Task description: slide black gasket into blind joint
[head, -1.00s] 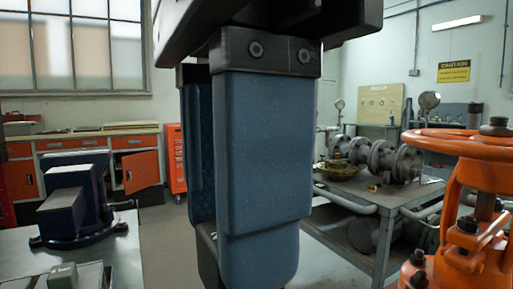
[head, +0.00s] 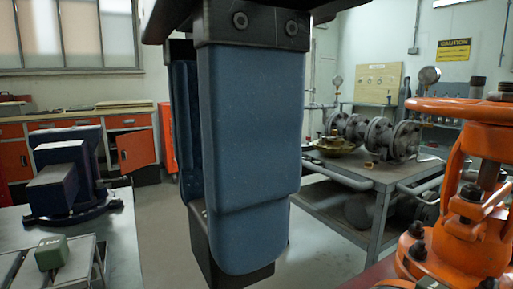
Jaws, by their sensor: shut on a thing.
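My gripper (head: 213,238) fills the middle of the head view, with its blue-padded fingers pointing down. It is shut on a dark piece, which I take to be the black gasket (head: 228,276). Only a dark part shows below and behind the near finger, so its shape is mostly hidden. An orange gate valve (head: 478,215) with a round handwheel stands at the right, apart from my gripper. Bolts show low on its body. I cannot make out the blind joint; the lower part of the valve is cut off by the frame.
A blue vise (head: 66,182) and a green box (head: 52,253) are on the grey bench (head: 122,235) at left. A metal cart (head: 385,183) with grey flanged pipes (head: 378,136) stands behind. Orange cabinets (head: 138,150) line the back wall. Open floor lies between bench and cart.

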